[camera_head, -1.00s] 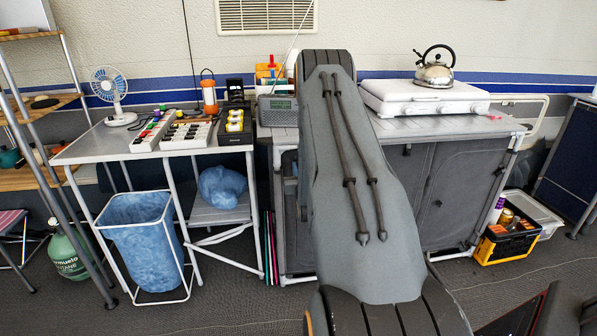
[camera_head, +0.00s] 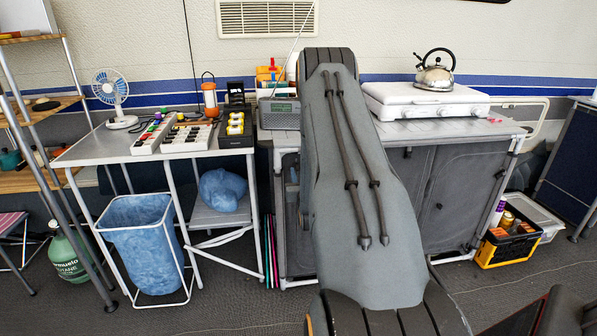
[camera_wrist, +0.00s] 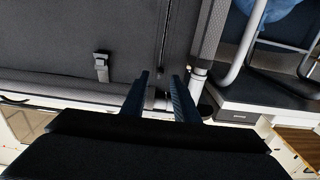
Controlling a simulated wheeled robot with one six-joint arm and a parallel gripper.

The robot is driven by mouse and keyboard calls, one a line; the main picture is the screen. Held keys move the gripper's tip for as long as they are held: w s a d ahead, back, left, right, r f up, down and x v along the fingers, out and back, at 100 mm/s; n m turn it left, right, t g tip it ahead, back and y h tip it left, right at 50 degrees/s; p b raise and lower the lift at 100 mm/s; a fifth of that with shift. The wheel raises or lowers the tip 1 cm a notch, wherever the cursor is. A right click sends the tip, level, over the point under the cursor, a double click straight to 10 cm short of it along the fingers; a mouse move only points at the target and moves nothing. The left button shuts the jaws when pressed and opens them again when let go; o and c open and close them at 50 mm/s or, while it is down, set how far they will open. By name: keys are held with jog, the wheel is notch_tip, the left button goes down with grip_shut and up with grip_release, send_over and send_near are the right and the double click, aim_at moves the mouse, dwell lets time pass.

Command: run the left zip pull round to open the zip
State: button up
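The grey fabric kitchen cabinet (camera_head: 470,190) stands behind my arm, which hides much of its left part in the head view. In the wrist view its dark fabric front (camera_wrist: 60,45) fills the upper left, seen upside down. A dark vertical seam, perhaps the zip (camera_wrist: 164,40), runs down the fabric towards my gripper. A small light-grey tab on a strap (camera_wrist: 101,67) lies left of the fingers; I cannot tell if it is a zip pull. My gripper (camera_wrist: 161,80) is open, with a gap between its two dark fingers and nothing seen held. It is hidden in the head view.
A pale cabinet pole (camera_wrist: 199,78) stands just right of the fingers in the wrist view. A table (camera_head: 90,148) with a blue bin (camera_head: 150,240) below is on the left. A stove (camera_head: 425,100) with a kettle (camera_head: 436,76) sits on the cabinet. Open floor lies in front.

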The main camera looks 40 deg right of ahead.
jog(key=shift+v, duration=2.45)
jog(key=shift+a, duration=0.1)
jog(key=w+a+r+n+g+y+p, duration=0.1)
jog(key=a+r+g+y, duration=0.1)
jog(key=a, duration=0.4)
jog(key=w+a+r+n+g+y+p, duration=0.1)
jog(key=w+a+r+y, duration=0.1)
jog(key=a, duration=0.4)
jog(key=s+a+r+n+g+y+p, duration=0.1)
jog(key=s+a+r+g+y+p, duration=0.25)
jog(key=a, duration=0.75)
jog(key=s+a+r+n+g, duration=0.1)
jog(key=s+a+r+g, duration=0.1)
jog(key=s+a, duration=0.3)
jog(key=s+a+r+n+g+y+p, duration=0.1)
jog(key=s+a+r+g, duration=0.2)
jog(key=s, duration=1)
jog(key=s+a+r+n+g, duration=0.1)
jog(key=s+a+r+g, duration=0.2)
jog(key=s+a, duration=0.6)
jog(key=shift+s+a+g+y, duration=0.25)
jog(key=shift+s+g+y, duration=0.15)
jog(key=shift+s, duration=0.2)
